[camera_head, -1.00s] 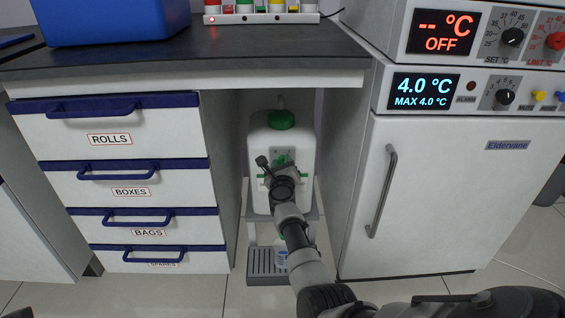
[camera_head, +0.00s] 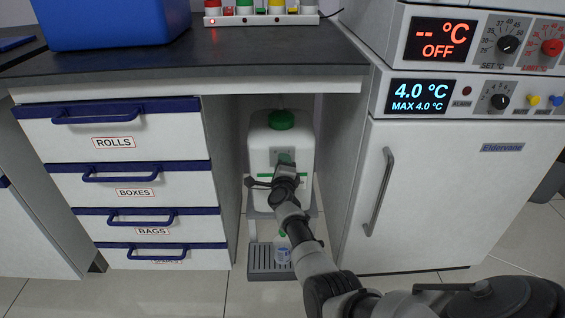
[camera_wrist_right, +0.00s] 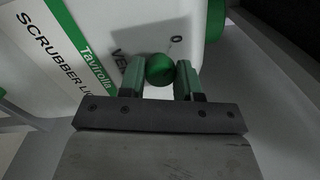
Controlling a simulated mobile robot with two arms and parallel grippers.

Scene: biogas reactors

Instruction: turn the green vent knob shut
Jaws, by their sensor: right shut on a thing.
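The green vent knob (camera_wrist_right: 160,70) is a round ball on the front of a white canister with a green stripe. In the right wrist view my right gripper (camera_wrist_right: 160,78) has a finger on each side of the knob and is shut on it. Part of the lettering beside the knob is hidden. In the head view the white canister (camera_head: 263,147) stands in the recess under the bench, and my right gripper (camera_head: 286,163) is at its front, hiding most of the knob. My left gripper is not in view.
The canister has a green cap (camera_head: 281,119) on top. A grey drip tray (camera_head: 259,265) lies below it on the floor. A drawer unit (camera_head: 115,150) closes the recess on the left, and a fridge (camera_head: 455,200) stands on the right.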

